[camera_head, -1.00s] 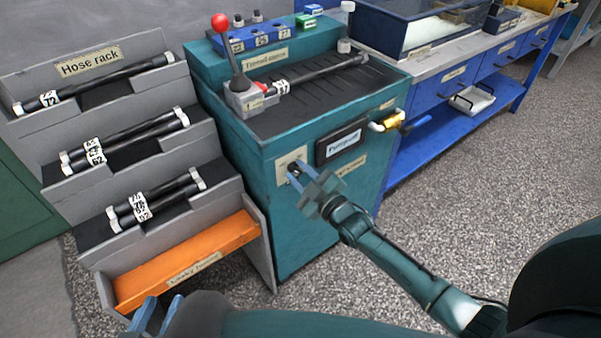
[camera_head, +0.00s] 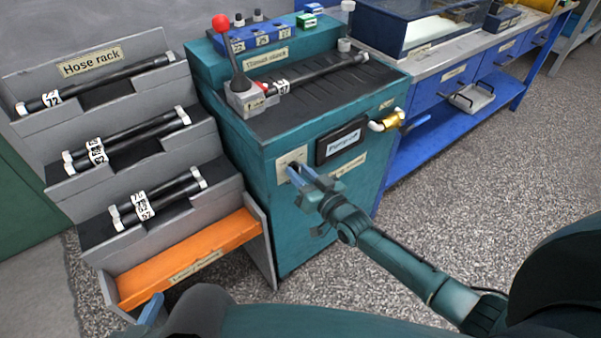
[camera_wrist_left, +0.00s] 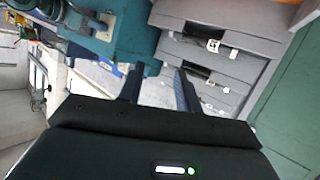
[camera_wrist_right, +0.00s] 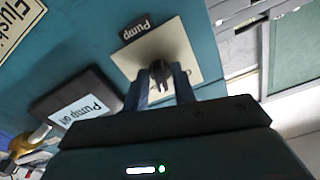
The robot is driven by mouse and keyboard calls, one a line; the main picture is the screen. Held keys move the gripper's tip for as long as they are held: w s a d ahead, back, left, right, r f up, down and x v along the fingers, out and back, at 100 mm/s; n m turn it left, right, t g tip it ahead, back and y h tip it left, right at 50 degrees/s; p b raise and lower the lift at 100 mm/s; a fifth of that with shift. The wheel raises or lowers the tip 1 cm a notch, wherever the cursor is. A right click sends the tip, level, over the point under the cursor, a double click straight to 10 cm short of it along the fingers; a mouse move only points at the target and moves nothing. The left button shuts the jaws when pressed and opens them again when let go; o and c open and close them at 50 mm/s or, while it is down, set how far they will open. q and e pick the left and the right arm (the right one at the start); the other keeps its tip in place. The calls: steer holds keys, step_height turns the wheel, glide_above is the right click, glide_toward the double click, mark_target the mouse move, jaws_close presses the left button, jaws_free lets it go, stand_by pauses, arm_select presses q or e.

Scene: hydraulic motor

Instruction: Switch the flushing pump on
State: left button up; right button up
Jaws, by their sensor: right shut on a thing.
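The pump switch is a dark rotary knob (camera_wrist_right: 160,72) on a cream plate (camera_wrist_right: 182,48) labelled "Pump", on the front of the teal bench (camera_head: 300,240). My right gripper (camera_wrist_right: 161,84) is shut on the knob, with one blue finger on each side of it. In the head view the right gripper (camera_head: 296,174) covers the knob. A dark display (camera_head: 340,142) beside the plate reads "Pump off" in the right wrist view (camera_wrist_right: 82,110). My left gripper (camera_head: 152,310) is low at the left in the head view; its fingers stand apart and empty in the left wrist view (camera_wrist_left: 157,85).
A grey hose rack (camera_head: 130,140) with several black hoses and an orange tray (camera_head: 190,262) stands left of the bench. A red-knobbed lever (camera_head: 222,24) rises from the bench top. A brass valve (camera_head: 385,122) sticks out right of the display. The floor at the right is clear.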

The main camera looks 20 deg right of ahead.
steer(key=m, duration=0.2)
steer(key=shift+f+m, duration=0.1)
steer(key=shift+m, duration=0.3)
steer(key=shift+m+b, duration=0.3)
steer(key=shift+m, duration=0.9)
arm_select(q)
steer(key=shift+a+r, duration=0.1)
steer(key=shift+r, duration=0.2)
arm_select(e)
steer(key=shift+m, duration=0.3)
arm_select(q)
steer(key=shift+s+f, duration=0.1)
steer(key=shift+s, duration=0.05)
arm_select(e)
steer(key=o, duration=0.7)
steer(key=shift+s, duration=0.1)
arm_select(q)
steer(key=shift+w+d+f+p, duration=0.25)
steer(key=shift+w+d+p, duration=0.05)
steer(key=shift+p, duration=0.5)
arm_select(e)
steer(key=v, duration=1.3)
steer(key=shift+s, duration=0.1)
arm_select(q)
steer(key=shift+r, duration=0.1)
